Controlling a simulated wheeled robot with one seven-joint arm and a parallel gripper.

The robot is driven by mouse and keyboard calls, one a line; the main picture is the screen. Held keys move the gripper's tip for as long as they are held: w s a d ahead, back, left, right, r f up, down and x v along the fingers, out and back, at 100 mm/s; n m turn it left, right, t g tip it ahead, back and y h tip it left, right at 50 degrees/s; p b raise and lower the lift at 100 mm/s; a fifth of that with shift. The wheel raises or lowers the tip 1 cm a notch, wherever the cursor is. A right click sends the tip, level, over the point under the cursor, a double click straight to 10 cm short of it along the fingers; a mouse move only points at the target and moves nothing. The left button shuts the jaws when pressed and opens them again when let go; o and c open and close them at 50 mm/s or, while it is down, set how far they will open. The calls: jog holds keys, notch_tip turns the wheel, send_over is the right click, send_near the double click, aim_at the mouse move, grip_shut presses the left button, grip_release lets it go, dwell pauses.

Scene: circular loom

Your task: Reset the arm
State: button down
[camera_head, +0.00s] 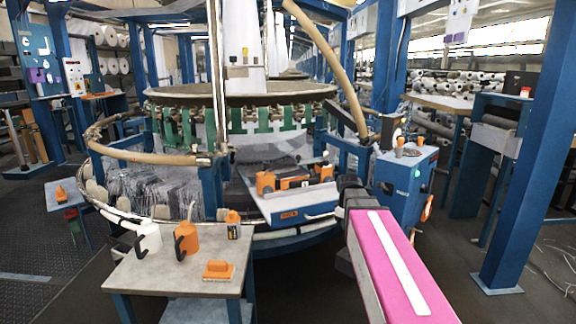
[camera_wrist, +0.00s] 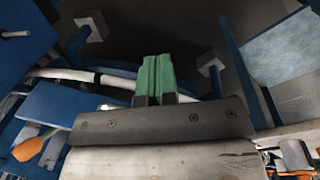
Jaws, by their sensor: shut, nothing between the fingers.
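My gripper (camera_wrist: 157,62) shows in the wrist view as two green fingers pressed together, with nothing between them. It points over dark floor and blue frame parts and appears clear of any object. In the head view my pink arm with a white stripe reaches in from the lower right. Its dark joints end beside the loom, and I cannot make out the gripper there. The circular loom (camera_head: 240,92) stands in the middle, with green parts hanging under its ring.
A small table (camera_head: 140,275) at front left holds orange and white bottles and an orange block. A blue tray (camera_head: 300,205) with orange tools sits at the loom's front. A blue cabinet (camera_head: 407,195) and a blue post (camera_head: 522,150) stand on the right. Floor between them is open.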

jog(key=s+a+f+m, duration=0.3)
jog(key=s+f+m, duration=0.6)
jog(key=f, duration=0.7)
jog(key=s, duration=0.3)
jog(key=shift+s+m+g+y, duration=0.4)
jog(key=shift+w+a, duration=0.1)
